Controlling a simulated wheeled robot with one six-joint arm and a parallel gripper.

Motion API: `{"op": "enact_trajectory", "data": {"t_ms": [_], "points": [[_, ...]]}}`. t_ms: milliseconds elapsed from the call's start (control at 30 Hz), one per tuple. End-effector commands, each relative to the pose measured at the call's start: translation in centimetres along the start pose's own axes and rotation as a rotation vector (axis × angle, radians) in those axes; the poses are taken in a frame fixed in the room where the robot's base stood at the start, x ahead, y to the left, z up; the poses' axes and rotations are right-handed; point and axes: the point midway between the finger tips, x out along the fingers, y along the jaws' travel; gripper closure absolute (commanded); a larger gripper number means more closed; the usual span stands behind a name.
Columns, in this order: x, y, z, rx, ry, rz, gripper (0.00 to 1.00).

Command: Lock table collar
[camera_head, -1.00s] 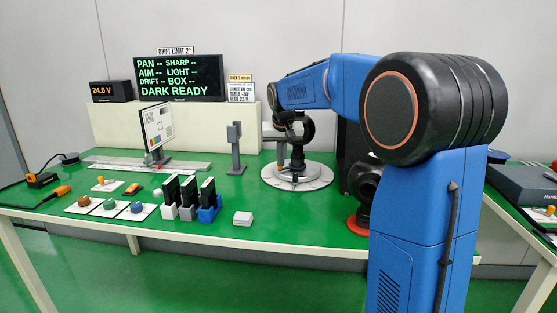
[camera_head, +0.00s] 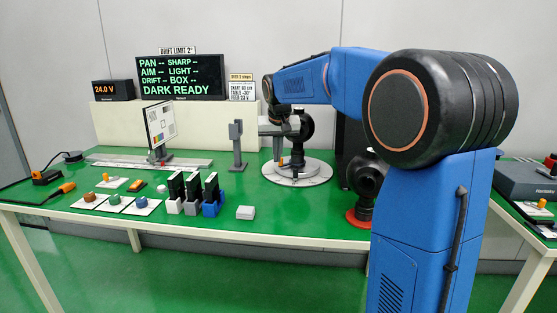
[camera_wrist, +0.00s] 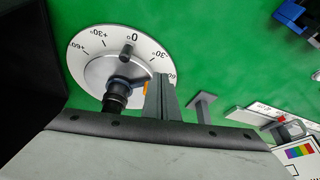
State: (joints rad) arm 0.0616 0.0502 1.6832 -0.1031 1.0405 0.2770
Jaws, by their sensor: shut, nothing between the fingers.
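The round turntable (camera_head: 318,174) stands on the green bench, and its white disc with a degree scale also shows in the wrist view (camera_wrist: 84,46). A black gimbal camera (camera_head: 303,126) stands upright on it. A small orange part (camera_head: 281,161) sits low at the turntable's left side; in the wrist view it is a sliver (camera_wrist: 146,88) beside my fingers. I cannot tell whether this is the collar's lock. My gripper (camera_wrist: 165,92) is shut and empty, over the disc's edge. It is close to the orange part; contact cannot be told.
A grey post (camera_head: 237,146) and a test chart (camera_head: 161,125) stand left of the turntable. Several black-topped blocks (camera_head: 210,192) stand nearer the front edge. A black device on a red base (camera_head: 361,190) is at the right. Bare green bench lies in front of the turntable.

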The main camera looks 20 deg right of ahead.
Motion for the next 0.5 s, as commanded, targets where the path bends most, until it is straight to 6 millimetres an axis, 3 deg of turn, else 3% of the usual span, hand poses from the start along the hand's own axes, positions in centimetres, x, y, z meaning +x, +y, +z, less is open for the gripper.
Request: {"op": "enact_trajectory", "data": {"t_ms": [300,500], "points": [[-5.2,-1.0,-0.3,0.000,0.003,-0.001,1.00],[-7.1,-1.3,-0.3,-0.001,0.001,-0.001,1.00]]}}
